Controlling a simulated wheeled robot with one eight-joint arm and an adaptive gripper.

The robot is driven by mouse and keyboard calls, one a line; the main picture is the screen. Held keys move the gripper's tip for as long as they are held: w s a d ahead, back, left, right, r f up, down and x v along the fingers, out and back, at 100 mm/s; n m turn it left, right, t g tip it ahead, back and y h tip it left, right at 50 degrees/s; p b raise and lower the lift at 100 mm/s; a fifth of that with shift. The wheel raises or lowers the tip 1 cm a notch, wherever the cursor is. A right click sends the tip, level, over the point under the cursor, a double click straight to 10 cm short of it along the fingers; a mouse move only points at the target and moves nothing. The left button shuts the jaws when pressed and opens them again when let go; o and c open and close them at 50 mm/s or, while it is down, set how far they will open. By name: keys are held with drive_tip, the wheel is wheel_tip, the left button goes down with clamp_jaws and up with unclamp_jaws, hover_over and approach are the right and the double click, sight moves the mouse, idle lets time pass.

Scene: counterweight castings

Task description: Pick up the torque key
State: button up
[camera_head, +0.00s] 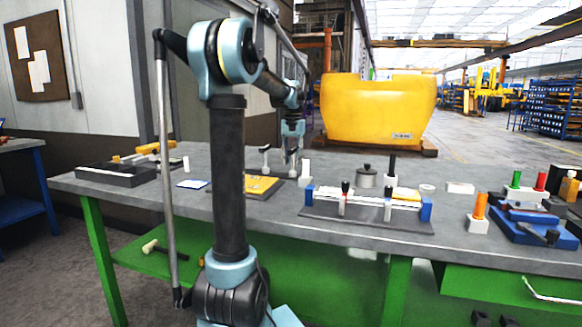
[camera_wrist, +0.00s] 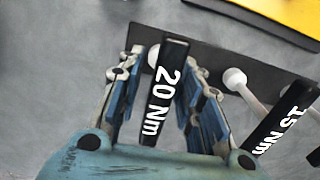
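A torque key with a black handle marked "20 Nm" (camera_wrist: 166,90) lies between the two fingers of my gripper (camera_wrist: 165,52) in the wrist view. The fingers are apart, one on each side of the handle, with a visible gap on the left; I see no firm grip on it.
The dark plate (camera_wrist: 215,47) and a pale round-ended peg (camera_wrist: 236,80) are close to my right finger. A yellow casting (camera_head: 375,110) stands behind.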

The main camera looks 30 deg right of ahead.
drive_tip(key=shift+f, duration=0.75)
drive_tip(key=shift+c, duration=0.5)
clamp_jaws()
drive_tip(key=shift+r, duration=0.1)
